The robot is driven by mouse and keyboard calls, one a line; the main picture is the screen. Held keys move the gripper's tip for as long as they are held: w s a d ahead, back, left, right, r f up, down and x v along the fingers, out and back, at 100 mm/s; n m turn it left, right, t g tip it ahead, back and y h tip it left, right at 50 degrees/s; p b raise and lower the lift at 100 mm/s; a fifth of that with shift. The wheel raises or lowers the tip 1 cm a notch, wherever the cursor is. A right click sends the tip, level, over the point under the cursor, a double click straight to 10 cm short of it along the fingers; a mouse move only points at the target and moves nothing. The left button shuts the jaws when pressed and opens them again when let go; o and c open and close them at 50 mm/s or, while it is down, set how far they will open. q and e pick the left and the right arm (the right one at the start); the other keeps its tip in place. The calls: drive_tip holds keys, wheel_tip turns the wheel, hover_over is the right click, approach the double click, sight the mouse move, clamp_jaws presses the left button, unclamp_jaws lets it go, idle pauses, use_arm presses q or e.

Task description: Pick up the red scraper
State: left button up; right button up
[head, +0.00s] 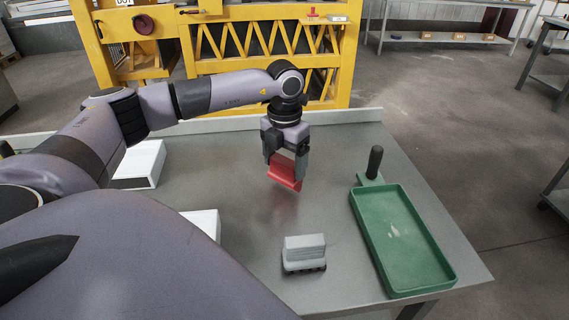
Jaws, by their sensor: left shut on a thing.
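The red scraper (285,174) is in the head view, near the middle of the grey table. My left gripper (285,160) points down from above and is shut on it. The gripper's fingers cover the scraper's upper part. The scraper looks to be held a little above the tabletop, but the exact gap is hard to tell. My right gripper does not show.
A green tray (447,268) with a black-handled tool (374,162) at its far end is on the right of the table (330,205). A grey block-shaped brush (304,252) stands at the front. White boxes (147,160) lie on the left. A yellow frame stands behind.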

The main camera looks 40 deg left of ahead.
use_arm(q)
wheel_tip(320, 180, up, 19)
drive_tip(key=p, duration=0.1)
idle(0.4)
drive_tip(key=o, duration=0.8)
drive_tip(key=shift+c, duration=0.8)
drive_tip(key=shift+f, duration=0.1)
